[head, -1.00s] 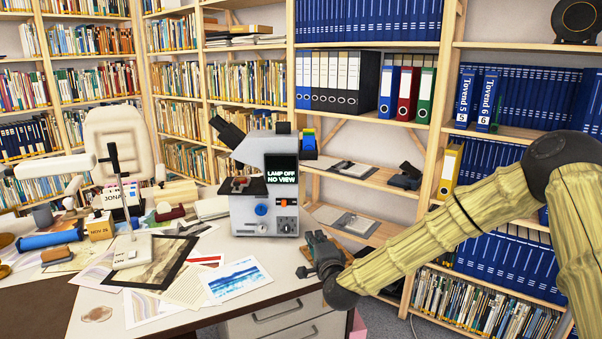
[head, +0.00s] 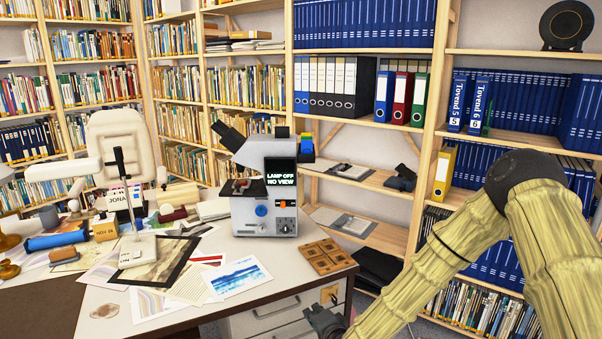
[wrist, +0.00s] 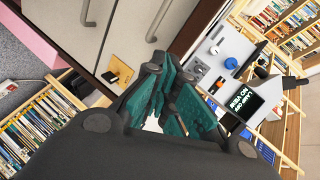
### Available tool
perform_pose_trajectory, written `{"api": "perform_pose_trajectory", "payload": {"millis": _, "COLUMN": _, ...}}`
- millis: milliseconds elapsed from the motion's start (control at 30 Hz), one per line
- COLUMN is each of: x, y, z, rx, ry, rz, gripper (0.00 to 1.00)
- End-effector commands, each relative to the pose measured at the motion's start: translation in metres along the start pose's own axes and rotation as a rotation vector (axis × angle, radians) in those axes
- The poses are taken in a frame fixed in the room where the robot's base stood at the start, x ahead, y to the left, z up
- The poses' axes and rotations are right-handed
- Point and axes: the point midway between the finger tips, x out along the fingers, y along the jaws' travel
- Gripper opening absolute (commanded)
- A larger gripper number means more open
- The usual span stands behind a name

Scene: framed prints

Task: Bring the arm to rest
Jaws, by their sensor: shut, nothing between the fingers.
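My arm, with a yellowish ribbed bamboo-like surface, reaches in from the right in the head view. My gripper (head: 328,325) is low at the bottom edge, beside the desk's (head: 226,318) front right corner and below its top. Part of it is cut off there. In the wrist view my gripper (wrist: 160,78) shows its dark fingers with teal pads closed together, nothing between them. It points toward the desk's drawer fronts, apart from the microscope (wrist: 225,85). The microscope (head: 262,190) stands upright on the desk; its screen reads "LAMP OFF NO VIEW".
A white desk lamp (head: 137,245) stands further left. Shelves (head: 365,185) with binders stand behind and to the right.

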Motion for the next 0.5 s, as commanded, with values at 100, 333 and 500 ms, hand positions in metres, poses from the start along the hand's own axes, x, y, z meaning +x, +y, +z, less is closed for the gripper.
{"api": "perform_pose_trajectory", "payload": {"millis": 100, "x": -0.03, "y": 0.057, "z": 0.024, "rx": -0.105, "ry": -0.074, "rz": 0.126, "gripper": 0.0}}
{"api": "perform_pose_trajectory", "payload": {"millis": 333, "x": -0.105, "y": 0.162, "z": 0.06, "rx": -0.313, "ry": -0.237, "rz": 0.358, "gripper": 0.0}}
{"api": "perform_pose_trajectory", "payload": {"millis": 500, "x": -0.176, "y": 0.227, "z": 0.075, "rx": -0.459, "ry": -0.378, "rz": 0.521, "gripper": 0.0}}
